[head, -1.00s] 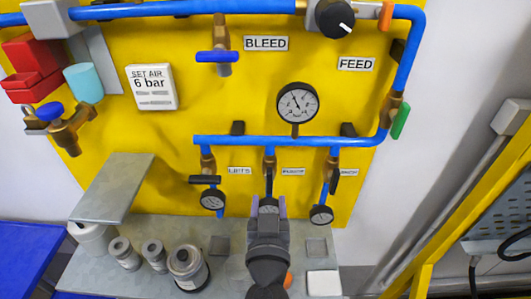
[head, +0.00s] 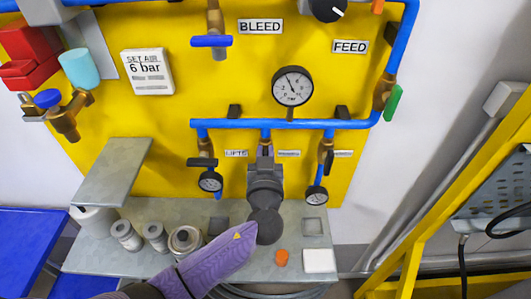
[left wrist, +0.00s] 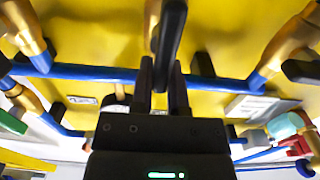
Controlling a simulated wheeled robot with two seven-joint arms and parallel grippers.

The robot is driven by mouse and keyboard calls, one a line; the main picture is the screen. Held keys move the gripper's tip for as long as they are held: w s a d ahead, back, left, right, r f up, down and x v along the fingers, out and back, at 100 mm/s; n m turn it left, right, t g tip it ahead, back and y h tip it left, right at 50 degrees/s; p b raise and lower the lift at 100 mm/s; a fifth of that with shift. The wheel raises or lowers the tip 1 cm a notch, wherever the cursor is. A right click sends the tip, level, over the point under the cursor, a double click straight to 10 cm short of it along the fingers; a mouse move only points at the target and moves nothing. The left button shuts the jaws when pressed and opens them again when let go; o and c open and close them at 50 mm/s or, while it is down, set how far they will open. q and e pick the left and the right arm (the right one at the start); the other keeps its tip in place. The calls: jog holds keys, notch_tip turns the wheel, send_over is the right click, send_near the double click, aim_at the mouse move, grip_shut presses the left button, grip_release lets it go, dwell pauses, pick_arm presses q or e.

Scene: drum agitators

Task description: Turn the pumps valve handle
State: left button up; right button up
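The middle valve of three under the blue pipe sits beside a small label that is hard to read, between LIFTS and another label. Its black handle (left wrist: 170,35) points upright in the left wrist view. My left gripper (head: 265,158) is at this valve in the head view and hides most of the handle and its gauge. My right gripper is not in view.
The left valve's black handle (head: 202,162) lies level; the right valve's handle (head: 329,160) hangs upright. Gauges (head: 210,181) hang below. Several cans (head: 155,235) and a grey ledge (head: 115,172) are at left; a yellow frame (head: 450,200) stands at right.

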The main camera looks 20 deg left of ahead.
pick_arm(q)
jog(key=shift+m, duration=0.3)
grip_shut()
jog(key=shift+d+f+m+b, duration=0.1)
jog(key=shift+d+m+b, duration=0.1)
jog(key=shift+m+b, duration=0.3)
jog(key=m+b, duration=0.1)
jog(key=m, duration=0.4)
jog(key=d+f+m+b, duration=0.1)
jog(key=m, duration=0.4)
jog(key=d+f+m+b, duration=0.1)
jog(key=m, duration=0.5)
jog(key=shift+w+d+f, duration=0.1)
jog(key=shift+w+f, duration=0.15)
jog(key=shift+w, duration=0.1)
jog(key=shift+m, duration=0.3)
jog(key=shift+f, duration=0.1)
jog(key=o, duration=0.7)
grip_release()
